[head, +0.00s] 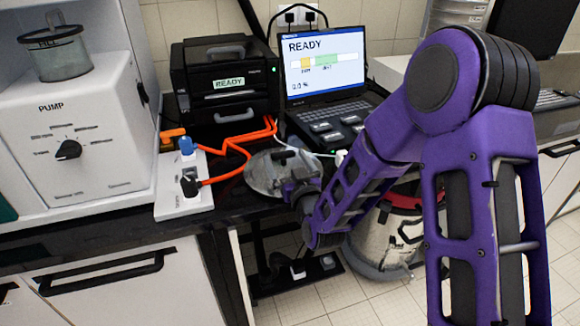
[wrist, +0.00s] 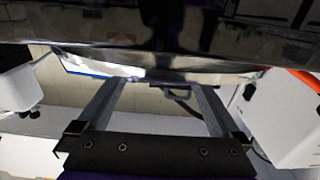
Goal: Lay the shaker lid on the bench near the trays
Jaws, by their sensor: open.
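The shaker lid, seemingly the round grey metallic disc (head: 264,174), is at the front edge of the black bench in the head view. My gripper (head: 296,186) is at its right side, partly hidden by my own arm. In the wrist view my gripper (wrist: 160,86) is open, with its two fingers apart and nothing clearly held between them. A shiny curved rim (wrist: 150,70), probably the lid's, crosses just beyond the fingertips. I cannot tell whether the fingers touch it, or whether the lid lies fully flat. I cannot make out the trays with certainty.
A white switch box (head: 184,200) with orange cables (head: 238,140) stands left of the disc. A black unit reading READY (head: 226,95) and a laptop (head: 325,65) stand behind. The white pump (head: 75,140) is at left. A vacuum canister (head: 385,235) stands below the bench.

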